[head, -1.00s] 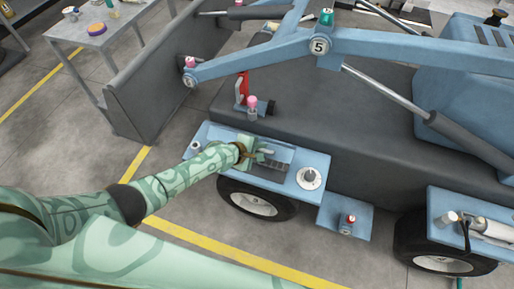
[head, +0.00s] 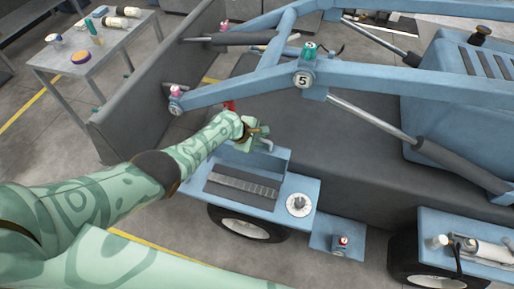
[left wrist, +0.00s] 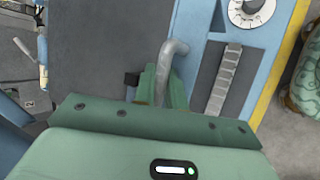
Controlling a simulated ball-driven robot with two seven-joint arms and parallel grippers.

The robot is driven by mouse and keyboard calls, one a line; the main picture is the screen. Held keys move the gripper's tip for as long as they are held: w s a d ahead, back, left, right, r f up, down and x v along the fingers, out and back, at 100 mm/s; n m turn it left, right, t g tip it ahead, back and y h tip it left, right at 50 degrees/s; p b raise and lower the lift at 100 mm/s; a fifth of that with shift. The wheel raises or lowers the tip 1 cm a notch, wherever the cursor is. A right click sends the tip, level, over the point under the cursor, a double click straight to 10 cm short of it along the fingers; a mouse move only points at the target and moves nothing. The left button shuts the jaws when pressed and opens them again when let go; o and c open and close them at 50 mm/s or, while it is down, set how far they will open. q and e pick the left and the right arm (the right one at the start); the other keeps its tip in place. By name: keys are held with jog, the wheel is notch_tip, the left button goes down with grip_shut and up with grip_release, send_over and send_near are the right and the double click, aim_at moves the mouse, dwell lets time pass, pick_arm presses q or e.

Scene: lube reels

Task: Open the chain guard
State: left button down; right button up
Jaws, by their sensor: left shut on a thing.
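The chain guard (head: 267,158) is a blue flap on the near blue platform, and in the head view it stands raised at the back of a dark recess. A row of grey chain links (head: 243,183) lies bare in the recess and also shows in the left wrist view (left wrist: 224,80). My left gripper (head: 254,134) is shut on the guard's bent grey handle (left wrist: 171,58), above and behind the recess. The fingers partly hide the handle. My right gripper is not in view.
A white round dial (head: 298,204) sits right of the recess. A lower blue step (head: 330,232) holds a red-topped fitting (head: 341,243). Blue lift arms (head: 380,76) cross above the dark machine body. A grey table (head: 100,60) with bottles stands at the upper left.

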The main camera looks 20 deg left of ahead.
pick_arm(q)
jog(key=shift+w, duration=0.5)
jog(key=shift+r, duration=0.1)
jog(key=c, duration=1.7)
grip_release()
jog(key=shift+w, duration=0.1)
